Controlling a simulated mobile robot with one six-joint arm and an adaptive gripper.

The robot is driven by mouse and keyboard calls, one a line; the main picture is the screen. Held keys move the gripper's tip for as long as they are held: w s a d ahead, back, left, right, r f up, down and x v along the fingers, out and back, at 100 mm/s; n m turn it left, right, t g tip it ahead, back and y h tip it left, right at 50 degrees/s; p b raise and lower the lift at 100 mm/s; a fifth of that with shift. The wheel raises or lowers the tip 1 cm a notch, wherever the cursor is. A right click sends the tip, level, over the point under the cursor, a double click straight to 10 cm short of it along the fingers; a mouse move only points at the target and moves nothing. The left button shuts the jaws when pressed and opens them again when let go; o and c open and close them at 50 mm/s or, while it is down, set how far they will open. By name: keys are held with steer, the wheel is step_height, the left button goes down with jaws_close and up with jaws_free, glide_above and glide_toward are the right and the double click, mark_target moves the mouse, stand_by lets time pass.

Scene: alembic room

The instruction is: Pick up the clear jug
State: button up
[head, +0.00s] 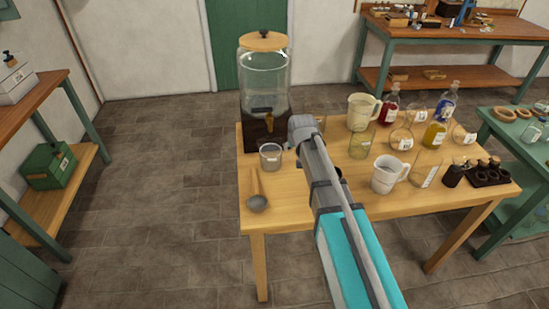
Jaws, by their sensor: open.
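Two handled jugs stand upright on the wooden table (300,215). Nothing is seen touching either jug.
A glass dispenser (264,75) with a wooden lid stands at the back left. A small grey cup (270,157) and a ladle (257,202) lie left of my arm. Glass beakers, a red bottle (389,104), a yellow bottle (436,132) and dark bottles (453,176) crowd the right side.

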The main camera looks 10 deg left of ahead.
mark_target(293, 149)
steer(key=shift+f, duration=0.1)
stand_by(0.3)
steer(key=shift+b+x, duration=2.2)
steer(key=shift+x, duration=0.3)
steer(key=shift+w, duration=0.15)
jaws_close()
